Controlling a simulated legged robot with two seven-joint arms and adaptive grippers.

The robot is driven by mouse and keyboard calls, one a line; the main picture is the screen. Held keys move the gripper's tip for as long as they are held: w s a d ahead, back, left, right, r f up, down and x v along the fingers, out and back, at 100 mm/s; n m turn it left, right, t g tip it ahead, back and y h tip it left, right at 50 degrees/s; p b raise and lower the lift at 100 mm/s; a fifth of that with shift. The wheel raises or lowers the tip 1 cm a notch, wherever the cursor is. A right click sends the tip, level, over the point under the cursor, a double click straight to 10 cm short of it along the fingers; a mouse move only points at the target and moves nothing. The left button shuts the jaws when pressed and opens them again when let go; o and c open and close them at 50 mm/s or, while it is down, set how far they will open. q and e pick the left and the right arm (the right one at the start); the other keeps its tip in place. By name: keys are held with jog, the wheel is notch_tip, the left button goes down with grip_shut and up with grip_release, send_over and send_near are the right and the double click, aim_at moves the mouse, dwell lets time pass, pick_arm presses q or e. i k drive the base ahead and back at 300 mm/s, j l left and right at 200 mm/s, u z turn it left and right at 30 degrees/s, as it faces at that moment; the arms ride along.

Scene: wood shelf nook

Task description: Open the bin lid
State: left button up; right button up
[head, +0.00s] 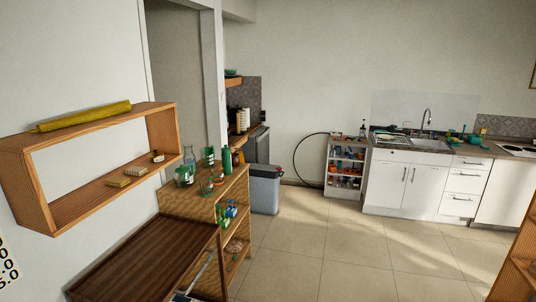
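A grey bin (265,193) stands on the tiled floor near the middle of the head view, just beyond the end of the wooden shelf unit. Its lid (265,170) is at the top and looks closed, though it is small at this distance. The bin's left side is partly hidden by the shelf unit. Neither my left nor my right gripper is in view.
The wooden shelf unit (243,205) holds bottles and jars and stands at left, below a wall shelf (45,200). A small white rack (345,185) and white kitchen cabinets (405,187) line the back. The tiled floor (330,250) is clear.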

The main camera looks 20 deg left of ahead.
aim_at(256, 166)
jog(key=i, duration=5.15)
jog(key=i+u, duration=0.15)
jog(key=i, duration=0.45)
jog(key=i+l+u, duration=0.2)
jog(key=i, duration=0.4)
jog(key=i+l+u, duration=0.15)
jog(key=i, duration=0.45)
